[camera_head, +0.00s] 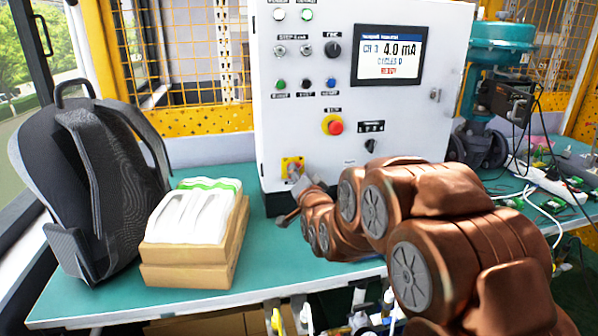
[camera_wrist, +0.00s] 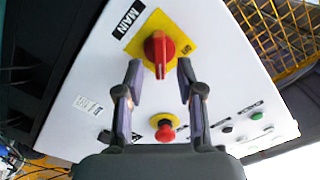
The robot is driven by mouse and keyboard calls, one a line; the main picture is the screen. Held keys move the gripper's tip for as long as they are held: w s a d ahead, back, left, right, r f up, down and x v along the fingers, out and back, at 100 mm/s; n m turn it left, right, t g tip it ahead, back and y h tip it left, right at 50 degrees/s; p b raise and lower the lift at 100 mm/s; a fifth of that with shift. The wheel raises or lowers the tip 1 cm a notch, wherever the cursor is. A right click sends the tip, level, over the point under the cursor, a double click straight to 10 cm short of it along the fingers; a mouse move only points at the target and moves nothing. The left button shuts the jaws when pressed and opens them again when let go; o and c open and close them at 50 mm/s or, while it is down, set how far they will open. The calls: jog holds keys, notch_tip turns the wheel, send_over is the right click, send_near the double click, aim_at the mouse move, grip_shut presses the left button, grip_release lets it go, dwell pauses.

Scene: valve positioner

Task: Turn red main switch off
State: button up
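The red main switch (camera_wrist: 158,47) has a red handle on a yellow plate (camera_wrist: 184,45), beside a black "MAIN" label (camera_wrist: 130,19). It is on the white control box (camera_head: 405,110). In the head view its yellow plate (camera_head: 287,162) shows low on the box's left side, and the red handle is largely hidden. My gripper (camera_wrist: 159,65) is open, with one finger to each side of the handle in the wrist view and visible gaps on both sides. I cannot tell how deep the fingertips reach. In the head view my gripper (camera_head: 291,198) is close to the plate.
A red emergency button (camera_head: 335,127) sits above and right of the switch in the head view; it also shows between my fingers in the wrist view (camera_wrist: 165,131). Cardboard boxes (camera_head: 190,277) and a grey backpack (camera_head: 95,190) stand left. Green tabletop lies between boxes and arm.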

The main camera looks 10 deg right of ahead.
jog(key=shift+w, duration=1.1)
grip_shut()
jog(key=shift+d, duration=0.15)
